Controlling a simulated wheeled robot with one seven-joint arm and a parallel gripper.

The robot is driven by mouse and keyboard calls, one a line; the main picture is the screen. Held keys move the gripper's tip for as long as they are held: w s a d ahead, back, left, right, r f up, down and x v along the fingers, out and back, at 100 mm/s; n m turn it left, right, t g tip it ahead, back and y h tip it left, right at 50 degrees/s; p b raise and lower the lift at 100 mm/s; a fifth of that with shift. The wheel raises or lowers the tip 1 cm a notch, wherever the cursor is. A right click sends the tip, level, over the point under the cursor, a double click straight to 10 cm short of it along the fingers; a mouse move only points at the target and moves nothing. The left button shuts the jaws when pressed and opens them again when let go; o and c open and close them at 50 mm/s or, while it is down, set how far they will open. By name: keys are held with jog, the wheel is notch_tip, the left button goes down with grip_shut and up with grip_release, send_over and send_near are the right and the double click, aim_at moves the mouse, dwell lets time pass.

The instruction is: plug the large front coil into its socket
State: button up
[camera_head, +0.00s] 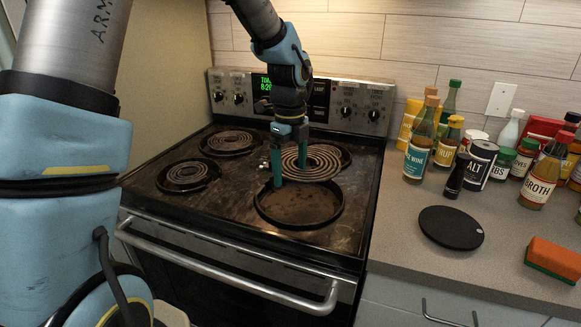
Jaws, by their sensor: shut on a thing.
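My gripper (289,168) has teal fingers and hangs down over the right half of the stove. It is shut on the large coil (318,164), a dark grey spiral, gripping it near its left edge. The coil looks roughly level and sits beyond and above the front right drip pan (268,212), overlapping the back right burner in the picture. Small bright metal ends (264,166) show just left of the fingers; they look like the coil's terminals. The front right pan is a round, brown, empty bowl. Its socket cannot be made out.
The front left coil (188,175) and back left coil (229,141) sit in their burners. The control panel (345,105) rises behind. On the right counter are a black round disc (451,227), an orange sponge (554,257) and several bottles and jars, including a broth bottle (541,180).

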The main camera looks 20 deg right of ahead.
jog(key=shift+r+p, duration=0.1)
jog(key=shift+p, duration=0.25)
notch_tip(320, 180, down, 4)
jog(key=shift+d+f+b, duration=0.1)
jog(key=shift+f+b, duration=0.1)
jog(key=shift+b, duration=0.9)
jog(key=shift+p, duration=0.5)
jog(key=shift+f, duration=0.2)
dwell(0.4)
jog(key=shift+f+b, duration=1.45)
jog(key=shift+f, duration=1.05)
jog(key=shift+r, duration=0.1)
jog(key=shift+w+a+p, duration=0.6)
jog(key=shift+a+p, duration=0.05)
jog(key=shift+p, duration=0.5)
dwell(0.8)
